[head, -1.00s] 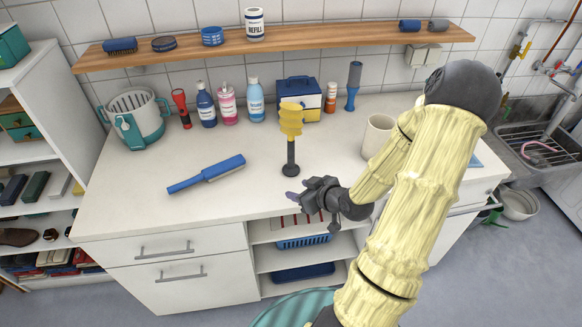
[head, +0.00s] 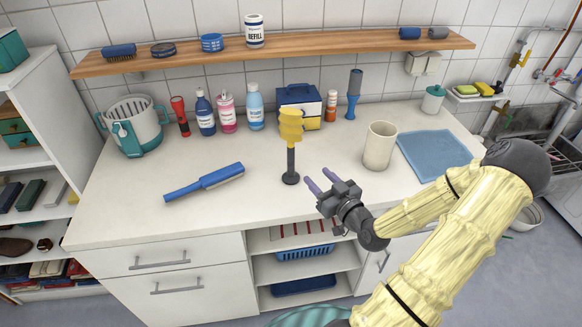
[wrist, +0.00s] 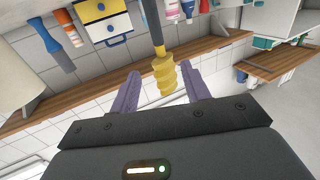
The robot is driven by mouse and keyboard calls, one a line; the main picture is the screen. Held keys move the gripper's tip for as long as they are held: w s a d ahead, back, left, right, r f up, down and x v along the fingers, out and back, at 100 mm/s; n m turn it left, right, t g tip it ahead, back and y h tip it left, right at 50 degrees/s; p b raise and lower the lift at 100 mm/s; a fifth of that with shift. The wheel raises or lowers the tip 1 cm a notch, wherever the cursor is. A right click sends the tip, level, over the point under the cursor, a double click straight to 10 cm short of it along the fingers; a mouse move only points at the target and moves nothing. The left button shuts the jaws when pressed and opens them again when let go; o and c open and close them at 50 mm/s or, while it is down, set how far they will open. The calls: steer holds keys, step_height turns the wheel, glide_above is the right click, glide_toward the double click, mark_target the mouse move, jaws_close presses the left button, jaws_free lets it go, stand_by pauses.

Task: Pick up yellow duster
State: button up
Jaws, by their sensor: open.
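The yellow duster (head: 291,126) stands upright on the counter, its yellow ribbed head on top of a dark handle with a round dark base. My gripper (head: 319,182) is open and empty, just right of and nearer than the duster's lower handle in the head view. Its two purple fingers point toward the duster without visibly touching it. In the wrist view the duster's yellow head (wrist: 165,74) shows beyond and between the spread fingers of my gripper (wrist: 160,90); its dark handle runs to the top edge.
A blue brush (head: 207,183) lies left on the white counter (head: 250,215). A beige cup (head: 380,146) and a blue cloth (head: 432,155) are on the right. Several bottles and a blue-yellow box (head: 300,106) stand behind. A wooden shelf (head: 330,42) runs above.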

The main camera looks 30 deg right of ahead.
steer(key=p, duration=0.2)
glide_toward(293, 151)
steer(key=w, duration=0.4)
steer(key=shift+w+a+r, duration=0.3)
steer(key=shift+w+a, duration=0.1)
steer(key=shift+w+f, duration=0.1)
steer(key=shift+w, duration=0.45)
steer(key=shift+w+p, duration=0.45)
steer(key=shift+p, duration=0.1)
steer(key=w+p, duration=0.1)
steer(key=w, duration=0.3)
steer(key=shift+w+a, duration=0.15)
jaws_close()
